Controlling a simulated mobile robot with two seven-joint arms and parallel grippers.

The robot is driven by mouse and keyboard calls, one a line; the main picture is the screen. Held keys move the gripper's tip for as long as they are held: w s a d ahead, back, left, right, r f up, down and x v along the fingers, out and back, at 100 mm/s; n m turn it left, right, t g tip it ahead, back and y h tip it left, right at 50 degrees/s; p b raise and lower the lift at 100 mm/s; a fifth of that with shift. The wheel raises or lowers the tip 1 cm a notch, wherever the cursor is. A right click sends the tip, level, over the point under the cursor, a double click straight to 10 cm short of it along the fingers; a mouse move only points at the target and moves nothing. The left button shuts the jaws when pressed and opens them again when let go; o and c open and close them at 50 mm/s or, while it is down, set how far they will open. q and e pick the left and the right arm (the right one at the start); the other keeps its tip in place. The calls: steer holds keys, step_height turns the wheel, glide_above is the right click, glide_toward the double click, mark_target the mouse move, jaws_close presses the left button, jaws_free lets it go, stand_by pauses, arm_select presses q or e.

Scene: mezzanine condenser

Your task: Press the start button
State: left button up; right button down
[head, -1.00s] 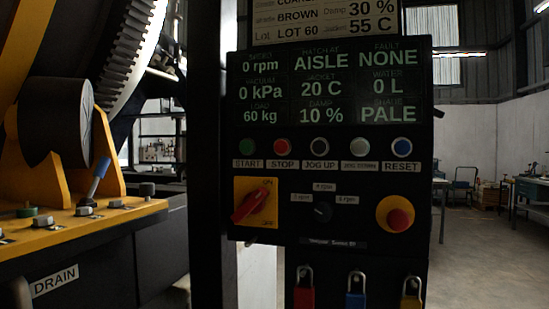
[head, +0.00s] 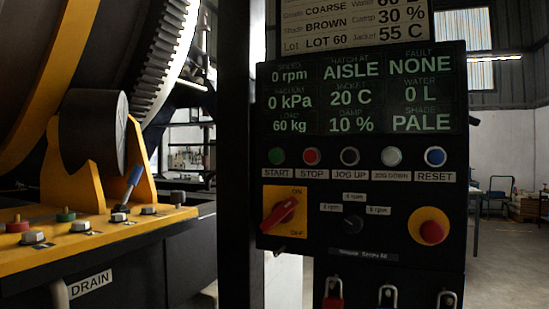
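The start button (head: 277,156) is a round green button at the left end of a row on the black control panel (head: 400,215). A white label reading START (head: 277,174) sits just below it. To its right are the red stop button (head: 311,156), the dark jog up button (head: 350,156), the pale jog down button (head: 392,156) and the blue reset button (head: 435,156). The display (head: 365,95) above reads 0 rpm, hatch at AISLE, fault NONE. Neither of my grippers shows in the head view.
Below the buttons are a red rotary switch (head: 279,213) on a yellow plate, a small black selector (head: 353,222) and a red emergency stop (head: 432,232). A dark post (head: 234,150) stands left of the panel. Yellow machinery with a blue-handled lever (head: 133,182) is further left.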

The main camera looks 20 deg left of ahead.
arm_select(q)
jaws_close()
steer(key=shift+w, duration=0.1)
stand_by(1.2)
